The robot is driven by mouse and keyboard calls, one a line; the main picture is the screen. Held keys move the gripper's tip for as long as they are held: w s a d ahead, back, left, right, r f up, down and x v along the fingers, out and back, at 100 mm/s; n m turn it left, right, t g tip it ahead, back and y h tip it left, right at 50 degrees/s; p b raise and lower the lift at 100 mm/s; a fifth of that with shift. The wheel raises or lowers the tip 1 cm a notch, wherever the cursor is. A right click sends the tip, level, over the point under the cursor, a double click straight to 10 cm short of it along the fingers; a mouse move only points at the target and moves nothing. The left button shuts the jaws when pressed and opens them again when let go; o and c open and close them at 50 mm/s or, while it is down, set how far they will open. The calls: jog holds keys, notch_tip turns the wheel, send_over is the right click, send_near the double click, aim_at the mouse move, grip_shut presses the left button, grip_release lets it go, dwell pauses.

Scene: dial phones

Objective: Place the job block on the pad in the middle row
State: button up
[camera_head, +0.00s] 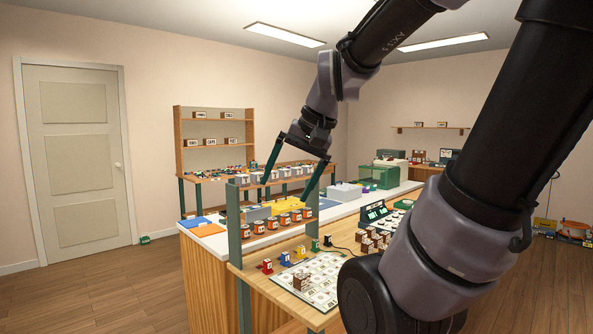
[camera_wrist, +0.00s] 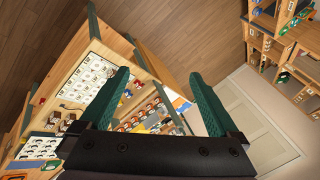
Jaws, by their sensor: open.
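A white board (camera_head: 312,280) with rows of round printed pads lies on the wooden table, and it also shows in the wrist view (camera_wrist: 88,80). A small brown block with a pale face (camera_head: 302,281) stands on the board. Several similar brown blocks (camera_head: 372,241) stand in a group to the right of the board. I cannot tell which block is the job block; their markings are too small to read. My gripper (camera_head: 284,189) is open and empty, high above the table and away from the board. Its two green fingers are spread wide in the wrist view (camera_wrist: 160,73).
Red, blue and yellow small items (camera_head: 284,259) line the board's back edge. A green-posted rack (camera_head: 235,235) with orange round items stands behind. A dark device with a lit screen (camera_head: 375,212) sits at the back right. My arm hides the table's right side.

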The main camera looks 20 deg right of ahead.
jog(key=shift+s+d+r+n+t+h, duration=0.25)
jog(key=shift+s+r+t, duration=0.3)
jog(key=shift+r, duration=0.1)
jog(key=shift+s+d+r+n+t+h, duration=0.25)
jog(key=shift+s+r+t, duration=0.25)
jog(key=shift+r+t, duration=0.1)
